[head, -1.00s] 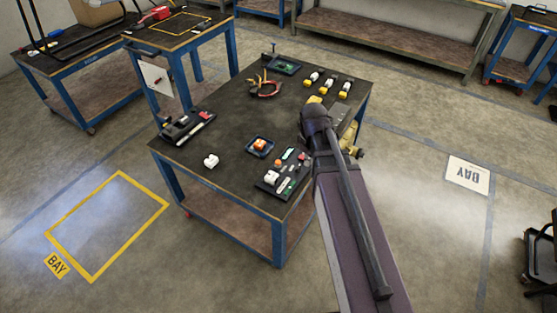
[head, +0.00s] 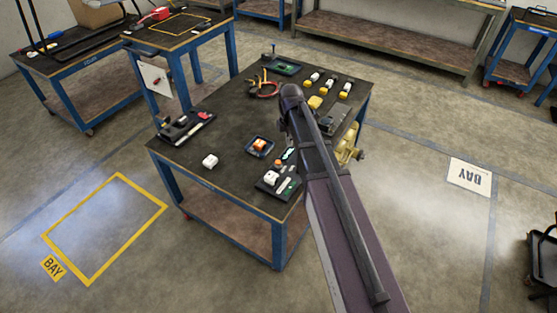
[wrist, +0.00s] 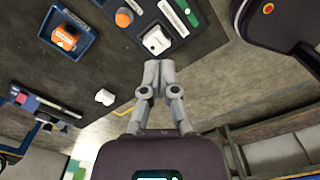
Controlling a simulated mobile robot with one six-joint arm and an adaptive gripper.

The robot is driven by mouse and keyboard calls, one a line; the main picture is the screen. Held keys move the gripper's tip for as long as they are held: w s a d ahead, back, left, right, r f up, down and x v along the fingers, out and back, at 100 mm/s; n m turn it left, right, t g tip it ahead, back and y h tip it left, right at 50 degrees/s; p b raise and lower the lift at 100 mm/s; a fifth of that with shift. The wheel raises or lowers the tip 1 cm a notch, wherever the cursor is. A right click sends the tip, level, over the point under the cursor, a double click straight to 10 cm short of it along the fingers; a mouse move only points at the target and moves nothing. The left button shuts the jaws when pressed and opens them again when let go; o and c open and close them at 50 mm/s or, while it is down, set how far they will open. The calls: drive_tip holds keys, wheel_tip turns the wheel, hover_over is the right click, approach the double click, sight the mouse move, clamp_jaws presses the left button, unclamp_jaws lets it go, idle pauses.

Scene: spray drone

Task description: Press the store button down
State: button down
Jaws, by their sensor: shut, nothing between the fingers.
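A dark control panel (head: 282,191) sits at the near right edge of the workbench. In the wrist view it carries a white square button (wrist: 157,39), an orange round knob (wrist: 124,17) and a green-and-white strip (wrist: 180,14). I cannot read a store label on any of them. My gripper (wrist: 158,66) is shut and empty, its fingertips in the picture just below the white button. I cannot tell whether they touch the panel. In the head view my arm hides the gripper and part of the panel.
A blue tray (head: 250,149) with an orange part and a loose white block (head: 210,161) lie left of the panel. Tools and several yellow-and-white parts lie farther back. A dark rack (head: 172,131) stands at the left edge. Bare bench surface shows between them.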

sight(278, 162)
drive_tip(key=w+a+f+n+b, duration=0.1)
drive_tip(key=w+a+n, duration=0.2)
drive_tip(key=w+n, duration=0.3)
drive_tip(key=shift+w+a+f+n, duration=0.2)
drive_tip(key=shift+f+n, duration=0.1)
drive_tip(key=shift+n, duration=0.4)
drive_tip(key=shift+f+b, duration=0.15)
drive_tip(key=shift+b, duration=0.2)
wheel_tip(278, 162, down, 14)
drive_tip(key=b, duration=1.3)
drive_tip(key=shift+b, duration=0.3)
